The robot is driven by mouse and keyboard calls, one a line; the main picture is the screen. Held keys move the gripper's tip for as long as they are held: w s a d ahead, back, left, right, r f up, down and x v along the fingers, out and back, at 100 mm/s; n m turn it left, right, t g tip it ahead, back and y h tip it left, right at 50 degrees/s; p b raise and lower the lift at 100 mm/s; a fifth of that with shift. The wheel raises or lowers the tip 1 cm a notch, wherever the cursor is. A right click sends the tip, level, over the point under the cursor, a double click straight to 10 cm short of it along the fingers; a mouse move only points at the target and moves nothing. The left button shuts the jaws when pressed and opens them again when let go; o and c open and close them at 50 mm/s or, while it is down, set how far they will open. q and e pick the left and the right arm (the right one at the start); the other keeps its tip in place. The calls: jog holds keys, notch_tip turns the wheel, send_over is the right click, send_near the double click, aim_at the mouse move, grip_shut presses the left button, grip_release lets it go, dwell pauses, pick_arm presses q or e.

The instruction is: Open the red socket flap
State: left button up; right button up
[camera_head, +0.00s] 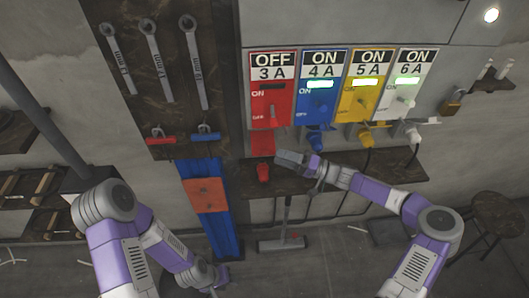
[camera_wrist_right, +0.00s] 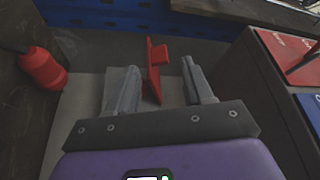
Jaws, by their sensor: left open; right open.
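The red socket flap (camera_head: 262,143) is below the red 3 A panel (camera_head: 271,90), whose sign reads OFF. In the right wrist view the flap (camera_wrist_right: 154,68) shows nearly edge-on between the two fingers of my open right gripper (camera_wrist_right: 158,85). I cannot tell whether either finger touches it. In the head view my right gripper (camera_head: 281,157) is just right of and below the flap. A red plug (camera_head: 263,172) is below the flap; it also shows at the left of the right wrist view (camera_wrist_right: 42,68). My left gripper (camera_head: 217,276) is low, open and away from the panels.
The blue panel (camera_head: 320,88), yellow panel (camera_head: 363,88) and white panel (camera_head: 409,84) read ON, with plugs below them. A dark shelf (camera_head: 395,172) runs under the sockets. Wrenches (camera_head: 154,62) hang at the left. A stool (camera_head: 497,213) stands at the right.

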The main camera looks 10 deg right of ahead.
aim_at(267, 153)
jog(key=x, duration=0.6)
jog(key=shift+w+a+b, duration=0.1)
jog(key=shift+a+b, duration=0.1)
jog(key=shift+b, duration=0.1)
grip_shut()
